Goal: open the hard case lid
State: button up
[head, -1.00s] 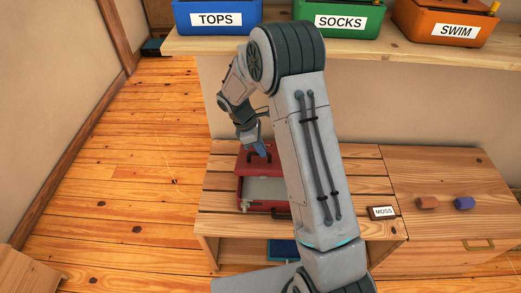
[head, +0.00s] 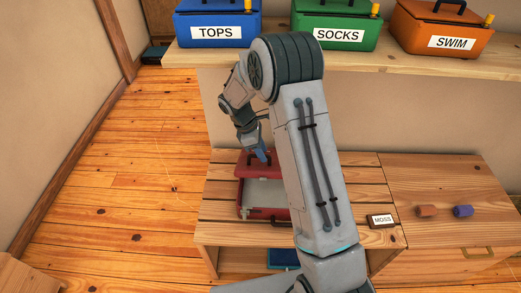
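The red hard case (head: 243,212) sits on the slatted wooden bench, partly hidden on its right by my arm. Its red lid (head: 246,171) is raised at the back, and the pale grey interior shows in front of it. A dark handle is on the case's front side. My gripper (head: 262,156) is at the raised lid, with a blue fingertip in front of or against its upper part. I cannot tell whether it touches the lid. The fingers are too small and overlapped to show whether they are open or shut.
Blue TOPS (head: 216,32), green SOCKS (head: 338,34) and orange SWIM (head: 451,42) boxes stand on a shelf behind. A MOSS sign (head: 382,221) and two small blocks, brown (head: 427,211) and blue (head: 463,211), lie to the right. Floor at left is clear.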

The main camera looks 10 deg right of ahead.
jog(key=shift+a, duration=0.1)
jog(key=shift+a+r, duration=0.1)
jog(key=shift+r, duration=0.15)
jog(key=w+a+b, duration=0.1)
jog(key=w+a, duration=0.3)
jog(key=a, duration=0.7)
jog(key=shift+w+a+r, duration=0.15)
jog(key=shift+w+r, duration=0.15)
jog(key=shift+w, duration=0.05)
